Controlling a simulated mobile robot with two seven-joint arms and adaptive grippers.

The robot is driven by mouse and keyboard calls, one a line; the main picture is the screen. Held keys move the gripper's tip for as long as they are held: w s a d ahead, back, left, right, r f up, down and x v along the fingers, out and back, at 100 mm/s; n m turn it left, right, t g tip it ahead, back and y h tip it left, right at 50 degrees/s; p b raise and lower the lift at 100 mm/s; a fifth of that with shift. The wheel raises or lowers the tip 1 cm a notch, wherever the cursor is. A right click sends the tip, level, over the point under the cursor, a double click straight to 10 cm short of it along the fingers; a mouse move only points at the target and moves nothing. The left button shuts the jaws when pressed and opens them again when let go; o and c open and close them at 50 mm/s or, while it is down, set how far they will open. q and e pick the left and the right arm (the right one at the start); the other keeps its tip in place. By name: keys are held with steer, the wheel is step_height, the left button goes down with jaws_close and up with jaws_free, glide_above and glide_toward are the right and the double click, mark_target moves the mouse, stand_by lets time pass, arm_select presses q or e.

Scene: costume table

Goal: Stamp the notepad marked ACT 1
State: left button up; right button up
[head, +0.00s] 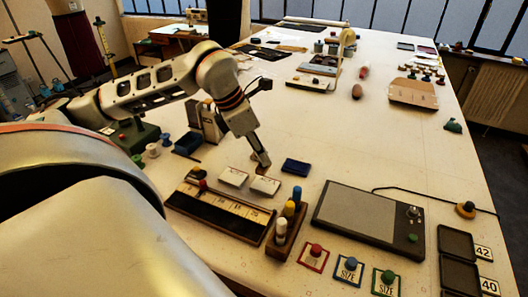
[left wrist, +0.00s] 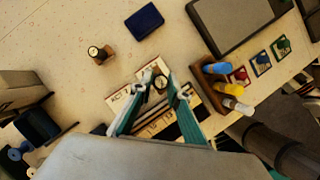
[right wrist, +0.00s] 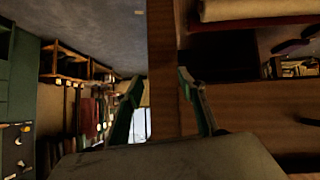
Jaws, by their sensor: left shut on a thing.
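Two white notepads lie side by side, a left one (head: 232,176) and a right one (head: 265,185). In the left wrist view the left pad (left wrist: 122,98) shows "ACT" lettering; its number is too small to read surely. My left gripper (left wrist: 160,88) points down, shut on a small dark-topped stamp (left wrist: 160,83), over the right pad (left wrist: 153,70). I cannot tell whether the stamp touches the paper. A second round-topped stamp (left wrist: 100,53) stands on the table beside the pads. A blue ink pad (head: 295,166) lies behind them. My right gripper (right wrist: 163,95) is open and empty.
A long tray (head: 220,213) lies in front of the pads. A rack of coloured bottles (head: 285,228) stands at its right end, near a grey tablet (head: 368,216). Size cards (head: 348,270) lie at the front.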

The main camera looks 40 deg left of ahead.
mark_target(261, 173)
arm_select(q)
steer(key=shift+f+b, duration=0.5)
steer(key=shift+f, duration=0.25)
step_height(261, 173, down, 3)
steer(key=shift+r+b, duration=0.15)
steer(key=shift+b, duration=0.9)
steer(key=shift+f+b, duration=0.45)
steer(key=shift+f, duration=0.25)
arm_select(e)
steer(key=shift+w+a+f+y, duration=0.2)
steer(key=shift+a+f, duration=0.25)
steer(key=shift+f, duration=0.15)
steer(key=shift+w+a+f+y, duration=0.15)
steer(key=shift+a+f, duration=0.25)
steer(key=shift+f, duration=0.2)
arm_select(q)
steer(key=shift+f, duration=0.1)
arm_select(e)
steer(key=shift+w+r, duration=0.1)
arm_select(q)
steer(key=shift+f+b, duration=0.4)
steer(key=shift+b, duration=0.15)
arm_select(e)
steer(key=shift+f, duration=0.6)
steer(key=shift+r, duration=0.1)
arm_select(q)
steer(key=shift+s+f, duration=0.1)
steer(key=shift+f, duration=0.1)
arm_select(e)
steer(key=shift+f, duration=0.3)
